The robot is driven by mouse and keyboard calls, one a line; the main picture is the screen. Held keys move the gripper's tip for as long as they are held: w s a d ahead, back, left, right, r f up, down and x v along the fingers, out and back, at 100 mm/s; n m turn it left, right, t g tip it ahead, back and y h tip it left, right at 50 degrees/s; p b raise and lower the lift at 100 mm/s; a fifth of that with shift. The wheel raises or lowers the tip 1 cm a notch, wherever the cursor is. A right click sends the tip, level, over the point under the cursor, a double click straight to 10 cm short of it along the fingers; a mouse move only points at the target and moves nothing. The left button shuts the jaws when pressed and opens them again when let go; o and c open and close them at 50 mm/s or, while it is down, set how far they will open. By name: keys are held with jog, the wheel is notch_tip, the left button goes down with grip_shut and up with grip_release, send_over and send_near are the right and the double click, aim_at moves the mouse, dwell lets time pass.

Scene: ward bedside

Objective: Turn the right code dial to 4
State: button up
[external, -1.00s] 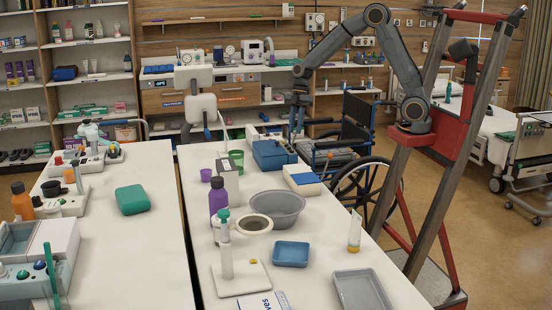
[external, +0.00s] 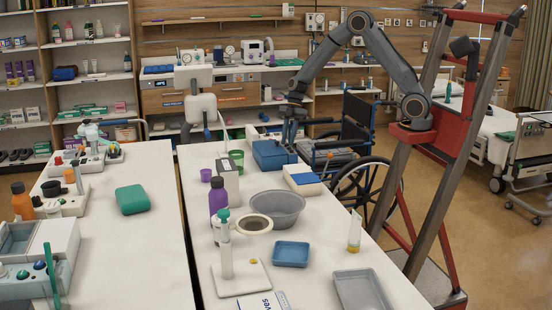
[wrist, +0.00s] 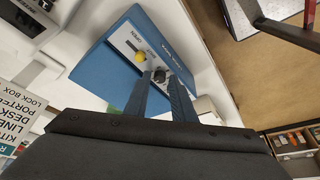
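The blue lock box (external: 268,154) stands near the far end of the right-hand table. In the wrist view the box (wrist: 105,65) has a pale front panel (wrist: 128,44) with printed lettering, including "OPEN", and a yellow knob (wrist: 139,57). A small dark dial (wrist: 159,75) sits beside the yellow knob. My gripper (wrist: 160,80) points at the panel with its two fingers apart, one on each side of the dark dial. I cannot tell whether they touch it. Dial numbers are not readable. In the external view my gripper (external: 289,142) is at the box's right side.
A blue-and-white box (external: 303,180) stands just in front of the lock box. A wheelchair (external: 360,150) stands to the right, beyond the table edge.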

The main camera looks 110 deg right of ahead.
jog(key=shift+c, duration=0.3)
grip_shut()
jog(key=shift+f+m+b, duration=0.1)
jog(key=shift+m+b, duration=0.2)
